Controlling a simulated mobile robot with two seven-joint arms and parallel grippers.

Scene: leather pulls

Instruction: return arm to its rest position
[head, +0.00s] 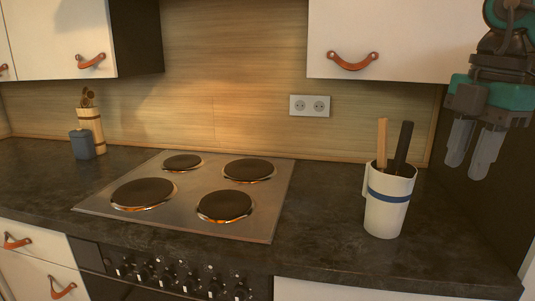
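My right gripper (465,170) hangs at the upper right of the head view. Its two pale fingers point down and stand apart, with nothing seen between them. It shows in front of the dark side panel, above and to the right of the white utensil cup (386,212) and apart from it. The teal and dark wrist above it runs out of the top right of the picture. My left gripper and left arm are not in view.
A cooktop (240,215) with dark hotplates lies in the dark counter (320,245). The cup holds two handles. A blue jar (82,145) and a wooden utensil holder (92,128) stand at the left. A white wall cabinet (400,35) hangs near my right gripper.

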